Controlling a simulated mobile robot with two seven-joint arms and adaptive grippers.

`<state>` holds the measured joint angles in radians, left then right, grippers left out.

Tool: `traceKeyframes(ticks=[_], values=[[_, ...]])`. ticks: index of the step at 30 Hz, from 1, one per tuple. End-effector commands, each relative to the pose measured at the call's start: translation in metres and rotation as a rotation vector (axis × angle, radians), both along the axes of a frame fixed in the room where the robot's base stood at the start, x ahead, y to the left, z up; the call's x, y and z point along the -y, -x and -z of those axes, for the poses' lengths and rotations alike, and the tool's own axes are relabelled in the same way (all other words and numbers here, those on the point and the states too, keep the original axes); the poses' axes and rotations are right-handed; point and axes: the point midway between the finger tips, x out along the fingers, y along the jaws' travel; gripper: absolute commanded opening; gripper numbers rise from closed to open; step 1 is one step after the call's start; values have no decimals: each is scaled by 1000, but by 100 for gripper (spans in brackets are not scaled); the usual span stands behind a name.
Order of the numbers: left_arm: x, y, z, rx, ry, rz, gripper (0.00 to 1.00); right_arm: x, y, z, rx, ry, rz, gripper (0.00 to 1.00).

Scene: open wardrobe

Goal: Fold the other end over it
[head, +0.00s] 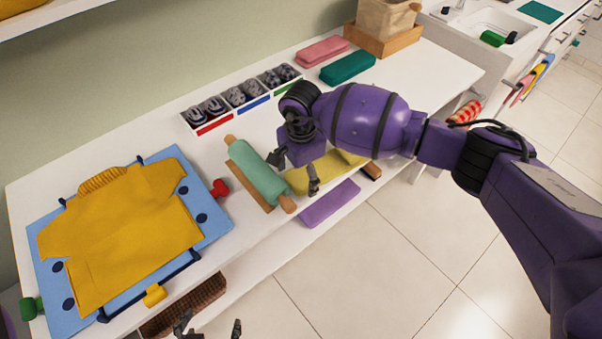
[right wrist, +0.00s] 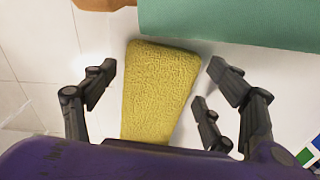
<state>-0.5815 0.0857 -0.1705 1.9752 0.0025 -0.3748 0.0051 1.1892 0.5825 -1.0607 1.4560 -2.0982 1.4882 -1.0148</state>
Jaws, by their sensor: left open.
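A yellow towel (head: 330,172) lies on the white surface, partly hidden under my right arm in the head view. In the right wrist view the towel (right wrist: 158,85) is a flat, textured strip, with its lower end hidden by my gripper body. My right gripper (head: 294,172) is open above the towel, its fingers apart on either side of it in the right wrist view (right wrist: 162,78). No fold is visible in the part that shows. My left gripper (head: 211,325) is open and empty at the bottom edge of the head view, apart from the towel.
A teal roller (head: 258,172) with wooden ends lies left of the towel. A yellow shirt (head: 125,235) lies on a blue board (head: 215,222). A purple cloth (head: 328,203) lies near the front edge. Divided boxes (head: 213,127) stand behind.

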Motion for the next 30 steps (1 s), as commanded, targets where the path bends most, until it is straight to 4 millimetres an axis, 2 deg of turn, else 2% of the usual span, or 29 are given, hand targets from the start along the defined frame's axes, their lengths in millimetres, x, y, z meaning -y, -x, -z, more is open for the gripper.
traceKeyframes(ticks=[1, 12, 13, 23, 30], values=[[0, 2, 1, -4, 0, -1, 81, 0, 0, 0, 0, 0, 0, 66], [0, 4, 3, -10, 2, -6, 81, 0, 0, 0, 0, 0, 1, 18], [0, 4, 3, -10, 2, -6, 81, 0, 0, 0, 0, 0, 1, 16], [-1, 8, 7, -17, 0, -7, 81, 1, -1, -7, -29, -57, 3, 16], [-5, 14, 18, -27, -8, -11, 81, 5, -2, -21, -105, -197, 5, 16]])
